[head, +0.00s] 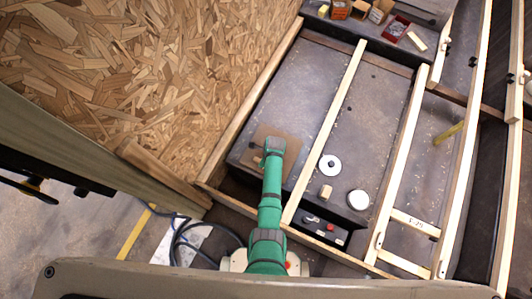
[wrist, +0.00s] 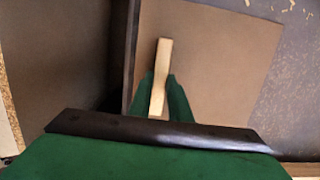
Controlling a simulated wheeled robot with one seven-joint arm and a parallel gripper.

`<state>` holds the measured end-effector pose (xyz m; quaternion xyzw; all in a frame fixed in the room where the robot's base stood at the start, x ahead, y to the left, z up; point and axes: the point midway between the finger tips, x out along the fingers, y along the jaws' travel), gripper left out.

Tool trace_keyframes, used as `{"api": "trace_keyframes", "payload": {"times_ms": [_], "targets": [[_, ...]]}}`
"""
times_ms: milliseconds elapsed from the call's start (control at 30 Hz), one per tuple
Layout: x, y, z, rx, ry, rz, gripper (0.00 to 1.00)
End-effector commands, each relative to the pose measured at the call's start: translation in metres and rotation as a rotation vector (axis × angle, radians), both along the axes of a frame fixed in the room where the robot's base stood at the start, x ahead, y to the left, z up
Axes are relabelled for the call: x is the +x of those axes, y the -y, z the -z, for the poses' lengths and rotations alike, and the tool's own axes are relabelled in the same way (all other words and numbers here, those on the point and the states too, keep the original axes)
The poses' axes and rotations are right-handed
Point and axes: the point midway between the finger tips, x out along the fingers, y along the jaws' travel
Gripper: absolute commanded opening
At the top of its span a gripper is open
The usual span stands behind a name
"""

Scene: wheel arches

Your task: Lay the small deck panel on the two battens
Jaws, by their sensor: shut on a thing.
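The small deck panel (head: 290,143) is a flat brown board, partly hidden under my gripper (head: 273,147) in the head view. In the wrist view the panel (wrist: 215,70) fills the middle, and a light wooden handle piece (wrist: 164,55) lies between my green fingers (wrist: 160,92). My gripper is shut on this handle. Long pale battens run lengthwise, one along the chipboard wall (head: 250,105) and one to the right of the panel (head: 325,130). In the head view the panel appears between these two. I cannot tell whether it touches anything below.
A white disc (head: 330,165), a wooden block (head: 326,193) and a white round lid (head: 358,200) lie right of my arm. A dark box with buttons (head: 325,230) is nearer. Boxes and a red tray (head: 396,29) stand at the back. The chipboard wall (head: 150,70) bounds the left.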

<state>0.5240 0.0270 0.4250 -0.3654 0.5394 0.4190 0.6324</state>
Motion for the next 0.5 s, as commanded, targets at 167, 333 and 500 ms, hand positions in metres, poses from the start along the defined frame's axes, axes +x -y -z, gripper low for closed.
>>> {"api": "trace_keyframes", "payload": {"times_ms": [167, 333, 500], "targets": [[-0.0001, 0.0000, 0.0012, 0.000, 0.000, 0.000, 0.36], [-0.0001, 0.0000, 0.0011, 0.000, 0.000, 0.000, 0.36], [0.0001, 0.0002, -0.0017, 0.000, 0.000, 0.000, 0.36]]}}
